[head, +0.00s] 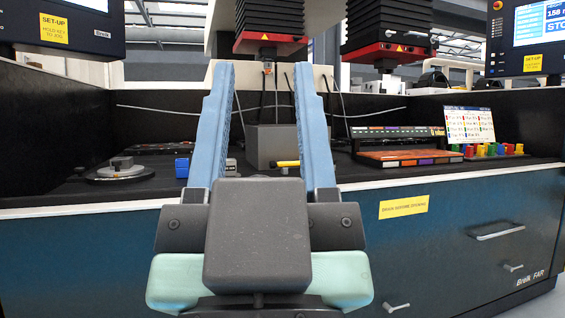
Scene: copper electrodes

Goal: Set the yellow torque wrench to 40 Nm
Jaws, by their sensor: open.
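My gripper (263,72) is open and empty in the middle of the head view, its two long blue fingers pointing away over the workbench. A small yellow bar (286,163) shows between the fingers, low down, on the dark bench top; it may be part of the yellow torque wrench. Its right end meets the right finger in the picture, and the rest of it is hidden or cannot be made out. No torque scale or setting can be read.
A round metal piece on a base (120,168) stands at the left. A dark grey block (277,143) stands behind the yellow bar. At the right are a tray with orange parts (405,158), a colour-label card (470,124) and several coloured pieces (490,150). Red-and-black machine heads (270,40) hang above.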

